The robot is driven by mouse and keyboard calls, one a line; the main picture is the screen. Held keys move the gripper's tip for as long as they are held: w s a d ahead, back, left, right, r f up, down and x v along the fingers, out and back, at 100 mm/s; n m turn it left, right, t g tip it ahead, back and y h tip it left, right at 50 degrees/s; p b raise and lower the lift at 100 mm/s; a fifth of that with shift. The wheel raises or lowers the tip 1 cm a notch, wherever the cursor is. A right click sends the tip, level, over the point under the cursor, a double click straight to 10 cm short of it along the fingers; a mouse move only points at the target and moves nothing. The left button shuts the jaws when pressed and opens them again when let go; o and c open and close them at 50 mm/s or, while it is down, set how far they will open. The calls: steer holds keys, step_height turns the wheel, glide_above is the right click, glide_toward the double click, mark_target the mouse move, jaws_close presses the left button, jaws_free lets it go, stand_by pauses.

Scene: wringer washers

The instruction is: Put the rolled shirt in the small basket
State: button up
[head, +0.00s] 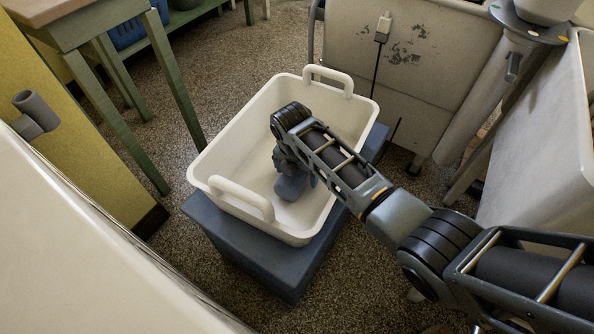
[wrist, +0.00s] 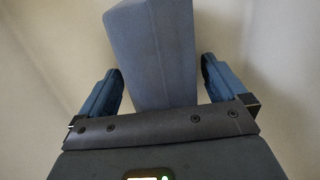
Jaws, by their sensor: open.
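The small basket (head: 205,165) is a white tub with two loop handles, standing on a blue box. My arm reaches down into it, and my gripper (head: 290,172) is inside, low near the basket floor. A blue-grey piece (head: 292,190) shows just below the gripper, partly hidden by it. In the wrist view my gripper (wrist: 160,75) is open, with a blue finger on each side of a smooth blue-grey bundle (wrist: 158,50), which looks like the rolled shirt. A gap shows between the bundle and each finger. Pale basket surface lies around it.
The blue box (head: 265,250) sits on speckled carpet. A green-legged table (head: 85,70) stands at left, a worn white washer panel (head: 400,75) behind, and a white tub (head: 545,130) at right. A pale surface (head: 60,260) fills the lower left.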

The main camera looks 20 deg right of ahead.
steer(key=r+p, duration=0.1)
steer(key=r, duration=0.3)
steer(key=r+p, duration=0.1)
steer(key=r, duration=0.3)
steer(key=s+a+r+p, duration=0.1)
steer(key=r, duration=0.3)
steer(key=shift+r+p, duration=0.1)
steer(key=shift+p, duration=0.2)
